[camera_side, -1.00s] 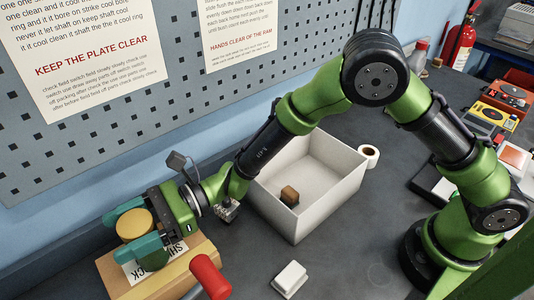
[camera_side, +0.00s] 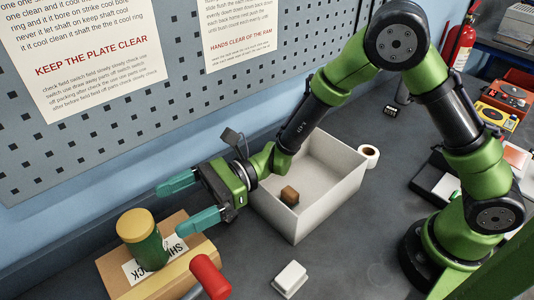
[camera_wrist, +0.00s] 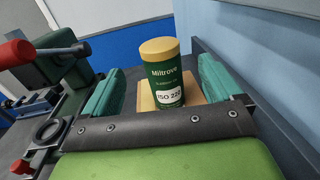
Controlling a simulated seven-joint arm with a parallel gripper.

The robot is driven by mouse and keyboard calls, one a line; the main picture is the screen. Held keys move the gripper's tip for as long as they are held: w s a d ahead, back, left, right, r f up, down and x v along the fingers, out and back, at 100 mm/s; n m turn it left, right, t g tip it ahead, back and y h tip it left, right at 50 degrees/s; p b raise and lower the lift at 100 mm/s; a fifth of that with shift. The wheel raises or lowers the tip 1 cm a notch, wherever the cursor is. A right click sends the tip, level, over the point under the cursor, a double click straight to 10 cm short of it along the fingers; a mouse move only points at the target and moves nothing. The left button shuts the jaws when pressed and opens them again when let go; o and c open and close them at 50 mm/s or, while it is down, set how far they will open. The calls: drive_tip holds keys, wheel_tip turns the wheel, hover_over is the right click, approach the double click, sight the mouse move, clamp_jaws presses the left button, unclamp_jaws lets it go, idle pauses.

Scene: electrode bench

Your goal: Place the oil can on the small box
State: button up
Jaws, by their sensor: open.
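The oil can (camera_side: 146,242) is green with a yellow lid and stands upright on the small box (camera_side: 191,258), a brown carton with a printed label. The can also shows in the wrist view (camera_wrist: 167,76), its label facing the camera, with part of the box (camera_wrist: 143,103) around its base. My gripper (camera_side: 182,203) is open and empty, its teal fingers apart. It is up and to the right of the can in the side view, clear of it. In the wrist view the can stands beyond and between the two fingers.
A red-knobbed lever (camera_side: 210,275) rises at the front of the box. A white open bin (camera_side: 325,196) with a brown block (camera_side: 289,196) inside stands to the right. A small white block (camera_side: 290,279) lies on the bench. The pegboard wall (camera_side: 120,110) is behind.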

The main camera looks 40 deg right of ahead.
drive_tip(key=s+d+r+n+g+h, duration=0.3)
drive_tip(key=s+d+r+n+h, duration=0.2)
drive_tip(key=s+d+r+n, duration=0.4)
drive_tip(key=s+d+r+n+t+h, duration=0.1)
drive_tip(key=d+n+t+h, duration=0.2)
drive_tip(key=d, duration=0.9)
drive_tip(key=s+d+n+t+h, duration=0.2)
drive_tip(key=d+t+h, duration=0.3)
drive_tip(key=d+h, duration=0.3)
drive_tip(key=d+n, duration=0.1)
drive_tip(key=d, duration=0.3)
drive_tip(key=shift+s+r, duration=0.15)
drive_tip(key=shift+r, duration=0.2)
